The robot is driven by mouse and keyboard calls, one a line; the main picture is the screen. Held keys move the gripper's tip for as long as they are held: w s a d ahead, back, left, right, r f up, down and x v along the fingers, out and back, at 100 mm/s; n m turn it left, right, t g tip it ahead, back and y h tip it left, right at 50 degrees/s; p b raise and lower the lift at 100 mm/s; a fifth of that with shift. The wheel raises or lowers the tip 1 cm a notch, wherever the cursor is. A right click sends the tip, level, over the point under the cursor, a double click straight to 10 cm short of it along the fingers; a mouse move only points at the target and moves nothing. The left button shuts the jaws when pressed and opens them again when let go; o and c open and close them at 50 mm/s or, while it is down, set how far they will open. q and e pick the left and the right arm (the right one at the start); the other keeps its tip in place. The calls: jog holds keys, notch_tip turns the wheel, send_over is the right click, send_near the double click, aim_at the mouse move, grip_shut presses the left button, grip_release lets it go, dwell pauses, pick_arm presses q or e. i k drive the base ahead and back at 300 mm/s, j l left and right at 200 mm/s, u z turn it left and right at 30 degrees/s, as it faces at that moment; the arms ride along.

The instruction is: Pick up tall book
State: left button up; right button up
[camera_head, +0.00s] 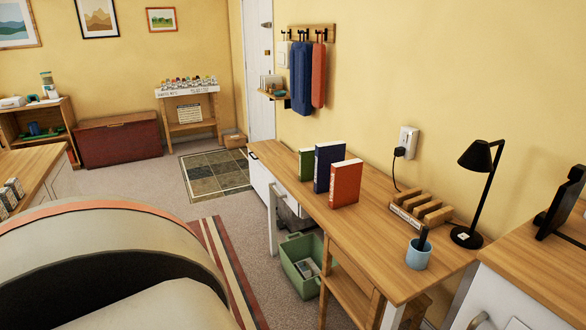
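Three books stand upright on the wooden desk (375,233) against the yellow wall. The dark blue book (328,167) is in the middle and is the tallest. The orange-red book (346,184) stands in front of it, nearer to me, and hides part of its right side. The green book (306,164) is shorter and stands behind it on the left, partly hidden. Neither of my grippers is in view.
A blue cup (418,254), a slotted wooden holder (420,208) and a black lamp (480,190) stand on the desk's right part. A green bin (301,265) is below. A large curved pale object (110,240) fills the lower left.

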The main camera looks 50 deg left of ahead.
aim_at(328, 153)
jog(key=u, duration=1.45)
jog(key=z, duration=0.5)
jog(key=i+j+z, duration=0.1)
jog(key=z, duration=0.25)
jog(key=i+j+z, duration=0.1)
jog(key=j+z, duration=0.45)
jog(key=z, duration=0.15)
jog(key=j+z, duration=0.45)
jog(key=j, duration=0.5)
jog(key=j+z, duration=0.25)
jog(key=j, duration=1.25)
jog(key=k+j, duration=0.15)
jog(key=j, duration=0.35)
jog(key=j+z, duration=0.1)
jog(key=j, duration=0.35)
jog(key=k+j, duration=0.15)
jog(key=j, duration=0.35)
